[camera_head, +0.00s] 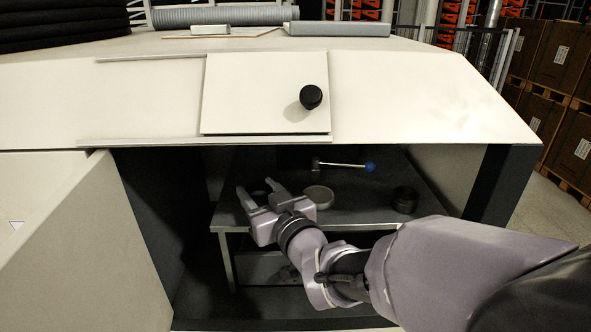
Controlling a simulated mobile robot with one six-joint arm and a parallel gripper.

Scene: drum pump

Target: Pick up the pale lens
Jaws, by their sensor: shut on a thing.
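My gripper (256,187) is inside the open housing, over the left part of the grey shelf (365,203). Its two fingers point away from me and are shut on a small round thing that I take for the pale lens (259,195). Only part of the lens shows between the fingers, and its colour is hard to tell. I cannot tell whether it still touches the shelf.
A pale round dish (319,195) stands on the shelf just right of my gripper. A dark cylinder (404,199) stands further right. A metal lever with a blue knob (370,167) reaches out behind. The cream housing front (420,95) hangs above, and an open door (75,245) stands left.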

